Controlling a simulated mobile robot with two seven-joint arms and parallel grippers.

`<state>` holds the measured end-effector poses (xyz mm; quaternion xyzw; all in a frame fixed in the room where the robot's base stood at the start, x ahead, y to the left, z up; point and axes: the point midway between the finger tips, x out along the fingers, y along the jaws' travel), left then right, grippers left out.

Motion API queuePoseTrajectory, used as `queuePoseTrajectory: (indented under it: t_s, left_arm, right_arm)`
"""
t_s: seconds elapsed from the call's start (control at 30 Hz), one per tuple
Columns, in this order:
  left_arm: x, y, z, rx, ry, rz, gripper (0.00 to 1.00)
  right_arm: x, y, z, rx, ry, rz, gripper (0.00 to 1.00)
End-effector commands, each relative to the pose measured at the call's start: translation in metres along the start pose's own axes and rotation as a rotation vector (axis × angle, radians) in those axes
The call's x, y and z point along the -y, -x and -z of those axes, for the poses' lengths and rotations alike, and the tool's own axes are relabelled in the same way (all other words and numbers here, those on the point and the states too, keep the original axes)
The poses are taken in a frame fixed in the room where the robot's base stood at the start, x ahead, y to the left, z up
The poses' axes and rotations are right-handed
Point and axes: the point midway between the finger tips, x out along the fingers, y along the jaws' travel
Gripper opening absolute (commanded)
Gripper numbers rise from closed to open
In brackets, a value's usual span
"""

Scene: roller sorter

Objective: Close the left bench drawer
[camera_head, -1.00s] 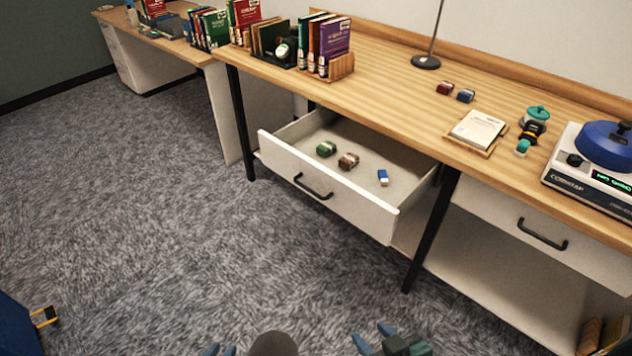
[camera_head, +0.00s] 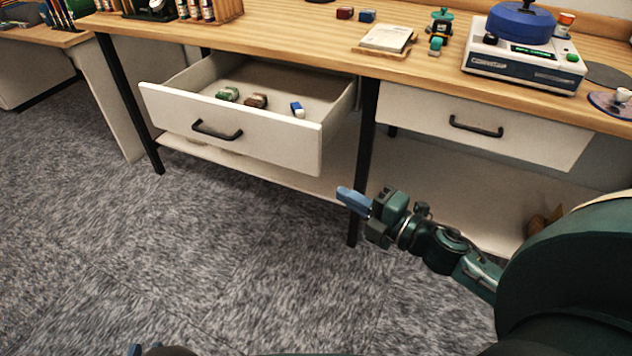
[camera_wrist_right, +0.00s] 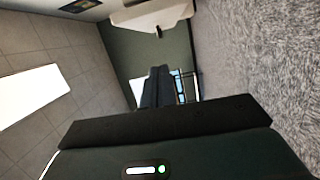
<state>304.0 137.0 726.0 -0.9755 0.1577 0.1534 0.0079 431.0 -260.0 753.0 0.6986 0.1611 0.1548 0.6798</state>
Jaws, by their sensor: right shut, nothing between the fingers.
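The left bench drawer (camera_head: 240,132) is pulled open below the worktop, with its white front and black handle (camera_head: 217,131) facing me. Inside lie a green item (camera_head: 228,94), a brown item (camera_head: 255,100) and a blue-and-white item (camera_head: 297,110). My right gripper (camera_head: 345,196) is shut and empty, in front of and below the drawer's right corner, apart from it. Its blue fingers also show together in the right wrist view (camera_wrist_right: 158,85). Only a tip of my left gripper (camera_head: 136,349) shows at the bottom edge; its jaws are too cut off to tell.
The right bench drawer (camera_head: 480,135) is shut. A black bench leg (camera_head: 367,150) stands between the drawers, just behind my right gripper. The carpet (camera_head: 220,250) before the drawer is clear.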

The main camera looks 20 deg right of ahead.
Motion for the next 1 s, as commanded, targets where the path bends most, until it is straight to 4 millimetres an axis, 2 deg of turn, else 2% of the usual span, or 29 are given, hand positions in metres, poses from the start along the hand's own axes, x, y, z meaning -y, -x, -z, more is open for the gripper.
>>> queuePoseTrajectory:
  t_s: [0.13,0.27,0.73,0.9,1.0]
  left_arm:
    - [0.0,0.0,0.0,-0.007,-0.001,-0.001,0.2]
    - [0.0,0.0,0.001,-0.006,-0.001,-0.001,0.2]
    - [0.0,0.001,0.001,-0.006,0.002,0.0,0.2]
    - [0.0,-0.001,-0.005,0.002,-0.006,-0.001,0.2]
    - [-0.001,-0.002,-0.007,0.006,-0.01,-0.004,0.2]
  right_arm:
    - [0.0,-0.006,-0.001,-0.015,0.037,-0.004,0.0]
    - [-0.002,-0.021,-0.001,-0.014,0.034,-0.006,0.0]
    - [-0.002,-0.101,0.0,-0.011,0.03,-0.005,0.0]
    - [0.0,-0.107,-0.025,-0.009,0.031,-0.001,0.0]
    - [-0.001,-0.11,-0.033,-0.01,0.029,-0.002,0.0]
